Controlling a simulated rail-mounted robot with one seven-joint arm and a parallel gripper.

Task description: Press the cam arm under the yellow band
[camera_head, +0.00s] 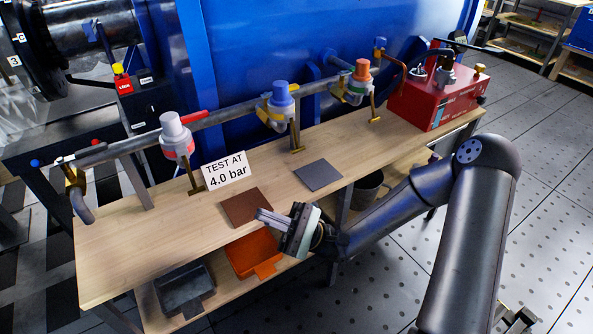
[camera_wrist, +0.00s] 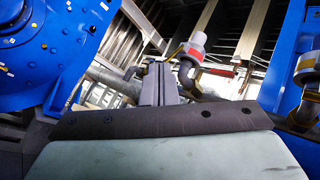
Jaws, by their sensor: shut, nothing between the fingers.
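Three capped valves stand along the pipe over the bench. The middle one has a blue cap (camera_head: 281,92) and a yellow band (camera_head: 270,112), with a brass arm (camera_head: 296,138) hanging below it. The left valve has a white cap (camera_head: 172,128), a red band and its own brass arm (camera_head: 194,180). The right valve has an orange cap (camera_head: 361,70) and a green band. My gripper (camera_head: 264,217) is shut and empty, in front of and below the valves, touching none of them. In the wrist view its fingers (camera_wrist: 158,82) point up, left of the white-capped valve (camera_wrist: 194,50).
A "TEST AT 4.0 bar" sign (camera_head: 226,171) stands beside the left arm. A brown mat (camera_head: 246,207) and grey mat (camera_head: 318,175) lie on the bench (camera_head: 125,235). A red box (camera_head: 432,104) stands at the right end. An orange bin (camera_head: 252,252) sits below.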

